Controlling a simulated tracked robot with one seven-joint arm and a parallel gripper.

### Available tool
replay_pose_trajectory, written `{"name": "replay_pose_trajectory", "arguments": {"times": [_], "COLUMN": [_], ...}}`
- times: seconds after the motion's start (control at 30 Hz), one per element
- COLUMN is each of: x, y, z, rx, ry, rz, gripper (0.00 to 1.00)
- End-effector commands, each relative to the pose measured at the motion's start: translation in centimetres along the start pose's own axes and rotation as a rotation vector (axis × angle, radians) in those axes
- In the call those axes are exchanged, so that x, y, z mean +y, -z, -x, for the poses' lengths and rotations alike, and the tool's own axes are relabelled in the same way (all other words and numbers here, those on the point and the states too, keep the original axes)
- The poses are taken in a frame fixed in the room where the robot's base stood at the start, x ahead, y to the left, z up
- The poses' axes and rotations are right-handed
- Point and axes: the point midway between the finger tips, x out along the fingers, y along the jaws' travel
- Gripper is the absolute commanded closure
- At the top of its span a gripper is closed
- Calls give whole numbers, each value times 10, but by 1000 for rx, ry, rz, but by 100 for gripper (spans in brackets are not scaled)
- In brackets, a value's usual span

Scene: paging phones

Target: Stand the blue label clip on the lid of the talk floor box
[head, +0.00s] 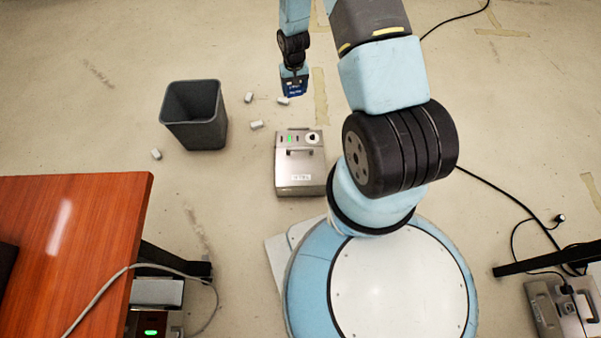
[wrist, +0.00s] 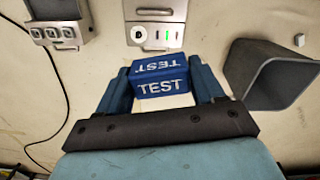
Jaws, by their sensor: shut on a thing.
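My gripper (head: 294,76) is shut on the blue label clip (head: 293,90), holding it in the air beyond a metal floor box. In the wrist view the blue clip (wrist: 161,84) sits between both fingers, with white "TEST" lettering on two faces. The grey metal floor box (head: 300,178) stands on the floor in front of my base, with a handle, a green light and a round white part on top. Its small front label is too small to read. Part of this box (wrist: 155,33) shows at the top of the wrist view. The clip is apart from it.
A dark grey bin (head: 195,115) stands left of the box, with several small white blocks, one a white block (head: 256,124), around it. A wooden table (head: 75,235) fills the lower left. Another metal box (head: 552,305) and black cables lie at right. A box with sockets (wrist: 55,22) shows in the wrist view.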

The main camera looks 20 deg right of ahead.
Motion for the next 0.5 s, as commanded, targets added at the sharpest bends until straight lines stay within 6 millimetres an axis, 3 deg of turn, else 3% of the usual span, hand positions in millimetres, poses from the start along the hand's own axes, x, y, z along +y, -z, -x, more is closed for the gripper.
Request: {"name": "replay_pose_trajectory", "arguments": {"times": [0.1, 0.5], "x": [7, 31], "y": [-17, -88], "z": [-44, -169], "rx": [-7, -8], "ry": [-1, -1], "rz": [-31, -122], "gripper": [61, 61]}}
